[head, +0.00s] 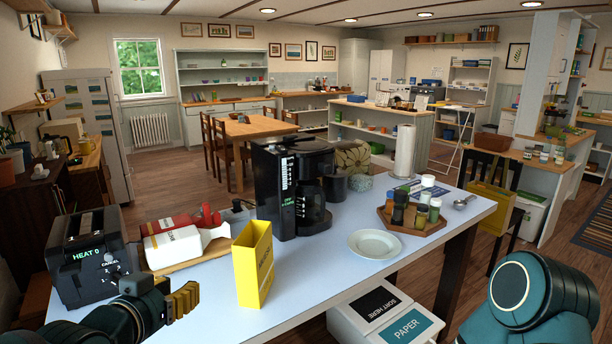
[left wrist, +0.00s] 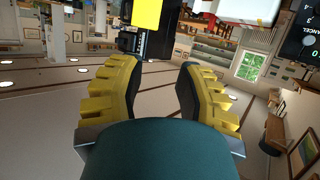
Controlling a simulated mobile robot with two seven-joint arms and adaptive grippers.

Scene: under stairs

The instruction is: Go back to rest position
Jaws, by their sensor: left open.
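My left gripper (head: 182,300) is at the lower left in the head view, in front of the table's near edge. It is between the black toaster and the yellow box. In the left wrist view its two yellow fingers (left wrist: 155,80) are spread apart with nothing between them. Part of the yellow box shows beyond the fingertips at the top of that view. My right arm shows only as a dark teal link at the lower right of the head view; its gripper is out of view.
The blue-white table (head: 318,282) holds a black toaster (head: 92,258), a yellow box (head: 254,265), a black coffee maker (head: 277,190), a white plate (head: 374,244) and a wooden tray (head: 414,229) of jars. White sorting bins (head: 350,323) stand below the table's front edge.

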